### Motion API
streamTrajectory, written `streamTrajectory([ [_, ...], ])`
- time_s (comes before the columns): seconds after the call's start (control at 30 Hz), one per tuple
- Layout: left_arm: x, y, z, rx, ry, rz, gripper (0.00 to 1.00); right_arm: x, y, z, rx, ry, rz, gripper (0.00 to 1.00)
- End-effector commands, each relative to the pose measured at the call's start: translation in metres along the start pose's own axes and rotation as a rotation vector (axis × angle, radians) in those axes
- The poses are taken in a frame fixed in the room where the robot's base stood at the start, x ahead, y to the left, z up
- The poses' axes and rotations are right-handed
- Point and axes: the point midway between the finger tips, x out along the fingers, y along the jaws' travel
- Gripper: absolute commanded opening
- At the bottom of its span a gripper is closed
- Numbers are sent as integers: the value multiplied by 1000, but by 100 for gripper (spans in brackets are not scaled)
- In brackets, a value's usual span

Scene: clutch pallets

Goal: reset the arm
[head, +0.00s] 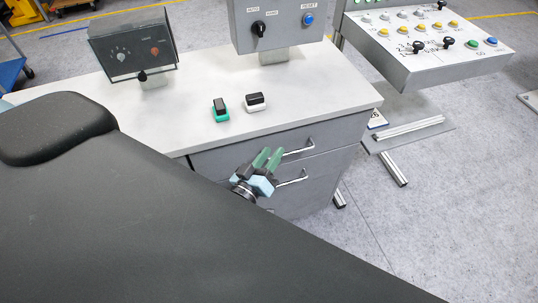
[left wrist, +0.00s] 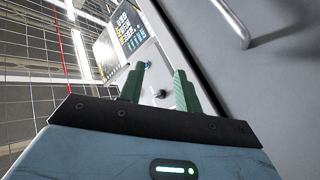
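My left gripper (head: 267,156) is in front of the grey drawer cabinet, near the upper drawer's handle (head: 298,147). Its two green fingers stand apart with nothing between them. In the left wrist view my left gripper (left wrist: 160,82) shows the same gap and points toward a control box. I cannot tell if it touches the cabinet. My right gripper is not in view. A grey control box (head: 280,30) at the back of the worktop carries a black knob and a blue button (head: 308,20) labelled RESET.
The white worktop (head: 190,95) holds a dark box (head: 133,50) with knobs, a green-and-black piece (head: 220,110) and a white-and-black piece (head: 255,102). A button console (head: 425,40) stands at the right. A metal frame (head: 405,135) stands on the floor. Open floor lies right.

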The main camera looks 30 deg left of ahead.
Motion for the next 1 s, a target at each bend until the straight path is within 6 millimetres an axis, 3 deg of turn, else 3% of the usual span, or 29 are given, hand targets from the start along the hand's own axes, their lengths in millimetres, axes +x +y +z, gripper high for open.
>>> streamTrajectory([
  [0.27, 0, 0, 0, 0, -1, 0, 34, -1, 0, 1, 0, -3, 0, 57],
  [0.37, -9, -3, 9, 25, -36, -3, 34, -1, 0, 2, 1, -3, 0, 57],
  [0.43, -25, -8, 26, 70, -103, -6, 34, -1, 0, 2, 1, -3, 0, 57],
  [0.57, -78, -23, 71, 206, -306, -17, 34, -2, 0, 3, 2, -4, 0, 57],
  [0.7, -150, -43, 115, 364, -550, -36, 34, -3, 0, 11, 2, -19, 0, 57],
  [0.9, -234, -66, 146, 525, -802, -62, 34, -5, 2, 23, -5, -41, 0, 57],
  [1.0, -256, -72, 150, 568, -865, -69, 34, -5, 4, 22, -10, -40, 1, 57],
])
